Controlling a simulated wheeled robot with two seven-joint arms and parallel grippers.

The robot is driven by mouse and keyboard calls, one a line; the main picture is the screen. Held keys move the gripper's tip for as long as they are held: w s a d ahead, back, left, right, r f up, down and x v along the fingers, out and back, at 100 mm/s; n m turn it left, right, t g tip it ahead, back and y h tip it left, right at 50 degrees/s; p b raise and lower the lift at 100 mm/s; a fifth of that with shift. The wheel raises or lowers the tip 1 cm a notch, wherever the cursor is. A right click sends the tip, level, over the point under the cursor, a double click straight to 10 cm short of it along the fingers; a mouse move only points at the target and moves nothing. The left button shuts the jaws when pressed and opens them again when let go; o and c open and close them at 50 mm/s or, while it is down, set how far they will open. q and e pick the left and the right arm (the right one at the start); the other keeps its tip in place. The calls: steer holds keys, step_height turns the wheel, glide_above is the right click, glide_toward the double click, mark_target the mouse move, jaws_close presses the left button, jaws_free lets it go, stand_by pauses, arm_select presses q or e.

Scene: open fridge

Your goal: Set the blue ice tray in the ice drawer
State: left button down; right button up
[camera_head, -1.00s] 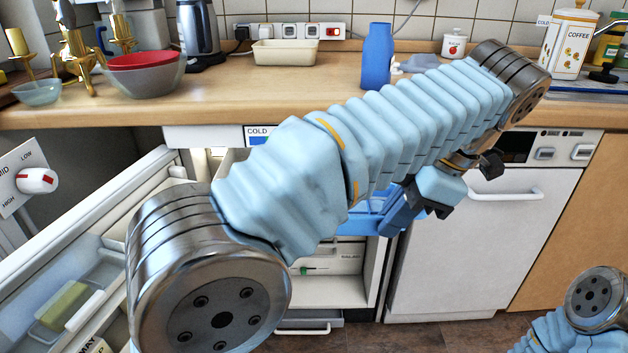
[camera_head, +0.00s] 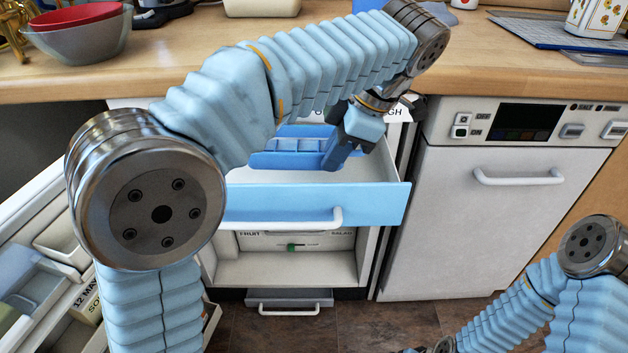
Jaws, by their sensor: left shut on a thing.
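The blue ice tray (camera_head: 290,146) is in my left gripper (camera_head: 345,152), which is shut on its right end. The tray looks about level and is over the inside of the pulled-out drawer with a light blue front (camera_head: 350,206). I cannot tell whether the tray touches the drawer's floor. My left arm crosses the view and hides the drawer's left part and some of the tray. My right arm is at the lower right. Only a bit of its wrist end shows at the bottom edge, so its jaws cannot be made out.
The open fridge door with its shelves (camera_head: 40,245) stands at the left. Below the drawer are a fruit and salad compartment (camera_head: 290,265) and a low grey drawer (camera_head: 290,299). A white appliance (camera_head: 490,220) is close on the right. The wooden counter (camera_head: 480,60) runs above.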

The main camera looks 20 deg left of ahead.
arm_select(q)
steer(key=a+f, duration=0.1)
steer(key=w+a+f, duration=0.1)
steer(key=f, duration=0.1)
steer(key=a+f, duration=0.1)
steer(key=shift+w+f+b, duration=0.2)
steer(key=shift+w+b, duration=0.05)
steer(key=shift+b, duration=0.05)
steer(key=f, duration=0.3)
steer(key=shift+w+a+f+b, duration=0.15)
steer(key=shift+a+f+b, duration=0.15)
steer(key=shift+f, duration=0.1)
steer(key=c, duration=1.3)
jaws_free()
steer(key=shift+o, duration=0.2)
steer(key=shift+r, duration=0.1)
steer(key=p+v, duration=0.2)
steer(key=v, duration=1)
steer(key=shift+p, duration=0.35)
